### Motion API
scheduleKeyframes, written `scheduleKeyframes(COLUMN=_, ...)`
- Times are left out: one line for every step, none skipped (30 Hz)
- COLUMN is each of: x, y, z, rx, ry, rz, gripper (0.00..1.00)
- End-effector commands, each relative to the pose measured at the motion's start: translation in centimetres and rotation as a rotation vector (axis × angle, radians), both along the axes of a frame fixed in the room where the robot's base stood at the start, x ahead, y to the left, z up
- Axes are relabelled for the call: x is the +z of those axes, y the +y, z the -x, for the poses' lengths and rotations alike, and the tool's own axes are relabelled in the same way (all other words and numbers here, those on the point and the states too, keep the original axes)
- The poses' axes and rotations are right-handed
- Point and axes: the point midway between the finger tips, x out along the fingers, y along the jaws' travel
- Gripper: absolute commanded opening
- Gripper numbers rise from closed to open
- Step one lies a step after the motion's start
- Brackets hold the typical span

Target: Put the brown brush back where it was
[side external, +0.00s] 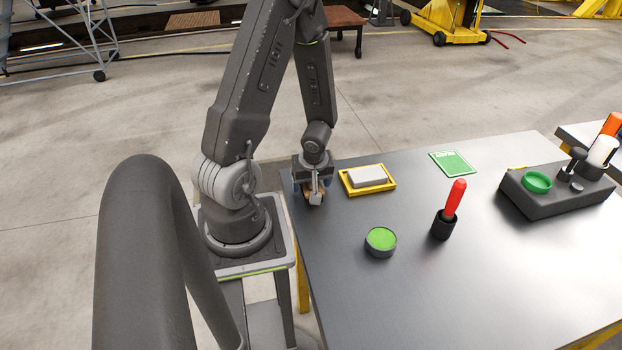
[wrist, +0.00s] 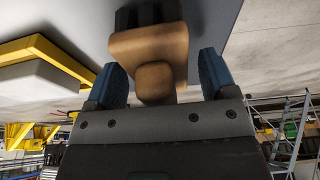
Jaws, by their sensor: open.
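The brown brush (side external: 314,191) is at the left edge of the dark table, beneath my gripper (side external: 312,184). The wrist view shows the brush's brown body (wrist: 148,46) with a rounded handle end facing the camera and dark bristles beyond. My gripper (wrist: 160,76) is open, with its blue fingers on either side of the handle end. Gaps show between the fingers and that end. The gripper partly covers the brush in the side view, and I cannot tell how its bristles meet the table.
A yellow tray (side external: 349,185) with a white block (side external: 367,176) stands just right of my gripper. A green-topped round tin (side external: 380,241), a red-handled tool in a black cup (side external: 443,225), a green card (side external: 453,163) and a dark holder block (side external: 548,202) are farther right. The front tabletop is clear.

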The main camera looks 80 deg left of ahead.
Motion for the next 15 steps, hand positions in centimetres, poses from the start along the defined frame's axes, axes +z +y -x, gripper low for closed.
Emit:
scheduleKeyframes(x=0.1, y=0.0, z=0.0, rx=0.001, ry=0.000, rz=0.000, gripper=0.78)
scheduleKeyframes(x=0.1, y=0.0, z=0.0, rx=0.000, ry=-0.001, rz=-0.001, gripper=0.78)
scheduleKeyframes(x=0.3, y=0.0, z=0.0, rx=0.001, ry=-0.001, rz=-0.001, gripper=0.78)
scheduleKeyframes(x=0.4, y=0.1, z=0.0, rx=0.003, ry=-0.002, rz=-0.001, gripper=0.78)
scheduleKeyframes(x=0.6, y=0.0, z=0.0, rx=0.002, ry=-0.001, rz=-0.002, gripper=0.78)
scheduleKeyframes(x=0.9, y=-0.1, z=0.0, rx=0.003, ry=-0.002, rz=-0.003, gripper=0.78)
scheduleKeyframes(x=1.1, y=-0.1, z=0.0, rx=0.004, ry=-0.002, rz=-0.005, gripper=0.78)
scheduleKeyframes(x=1.4, y=-0.2, z=0.0, rx=0.004, ry=-0.002, rz=-0.006, gripper=0.78)
scheduleKeyframes(x=1.8, y=-0.3, z=0.0, rx=0.005, ry=-0.001, rz=-0.006, gripper=0.78)
scheduleKeyframes(x=2.1, y=-0.4, z=0.0, rx=0.005, ry=-0.001, rz=-0.006, gripper=0.78)
scheduleKeyframes(x=2.4, y=-0.5, z=0.0, rx=0.005, ry=-0.002, rz=-0.005, gripper=0.78)
scheduleKeyframes(x=2.8, y=-0.6, z=0.0, rx=0.003, ry=-0.003, rz=-0.005, gripper=0.78)
scheduleKeyframes(x=3.1, y=-0.7, z=0.0, rx=0.003, ry=-0.004, rz=-0.004, gripper=0.78)
scheduleKeyframes(x=3.4, y=-0.8, z=0.0, rx=0.003, ry=-0.005, rz=-0.003, gripper=0.78)
scheduleKeyframes(x=4.0, y=-0.9, z=0.0, rx=0.005, ry=-0.004, rz=-0.006, gripper=0.78)
